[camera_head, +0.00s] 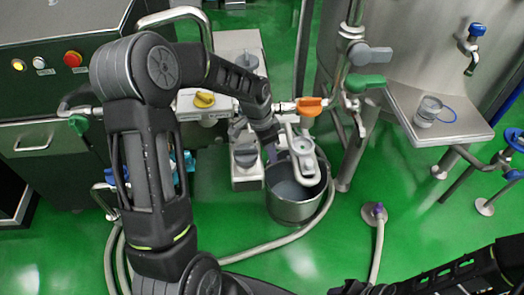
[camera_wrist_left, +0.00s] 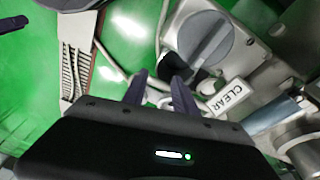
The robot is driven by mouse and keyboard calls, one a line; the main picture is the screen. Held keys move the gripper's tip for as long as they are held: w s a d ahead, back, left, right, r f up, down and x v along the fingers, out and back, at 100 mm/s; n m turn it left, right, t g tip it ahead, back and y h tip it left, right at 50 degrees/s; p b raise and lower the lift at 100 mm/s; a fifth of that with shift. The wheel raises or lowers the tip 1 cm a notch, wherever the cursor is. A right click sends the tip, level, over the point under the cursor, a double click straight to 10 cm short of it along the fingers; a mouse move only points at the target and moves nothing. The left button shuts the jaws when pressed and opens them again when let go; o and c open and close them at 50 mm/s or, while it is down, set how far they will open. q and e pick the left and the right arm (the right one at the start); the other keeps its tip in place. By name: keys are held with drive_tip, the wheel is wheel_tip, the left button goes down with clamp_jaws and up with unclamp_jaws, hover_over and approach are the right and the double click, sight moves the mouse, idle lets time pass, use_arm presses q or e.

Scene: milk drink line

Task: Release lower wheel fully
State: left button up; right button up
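A grey round knob with a raised bar (camera_head: 246,155) sits on a pale box left of my left gripper (camera_head: 270,150). A similar grey knob shows in the left wrist view (camera_wrist_left: 198,40), close beyond the fingertips. My left gripper's two dark fingers (camera_wrist_left: 160,82) stand apart with nothing held between them. Blue handwheels are at the far right, one (camera_head: 509,172) below another (camera_head: 515,140); both are away from my grippers. I cannot tell which is the lower wheel. My right arm enters at the bottom right; its fingers cannot be made out.
A steel bucket (camera_head: 298,208) stands below my left gripper, with a hose curving around it. A white CLEAR label (camera_wrist_left: 230,96) lies near the fingers. Orange (camera_head: 309,106) and green (camera_head: 364,83) valve handles are close by. Green floor is open at front centre.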

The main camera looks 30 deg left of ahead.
sight(245, 148)
use_arm(q)
drive_tip(key=a+r+m, duration=0.1)
drive_tip(key=a+r, duration=0.1)
drive_tip(key=s+a+r+m+g+y, duration=0.1)
drive_tip(key=a+r, duration=0.1)
drive_tip(key=a+r+m+b, duration=0.1)
drive_tip(key=a+r, duration=0.1)
drive_tip(key=a, duration=0.1)
drive_tip(key=shift+s+r, duration=0.2)
drive_tip(key=shift+r, duration=0.05)
drive_tip(key=shift+s+a+r+g+y, duration=0.15)
drive_tip(key=shift+a+r+g+y, duration=0.05)
drive_tip(key=shift+r+g+y, duration=0.1)
drive_tip(key=shift+f, duration=0.1)
wheel_tip(245, 148, down, 8)
drive_tip(key=shift+r, duration=0.1)
drive_tip(key=shift+c, duration=0.4)
clamp_jaws()
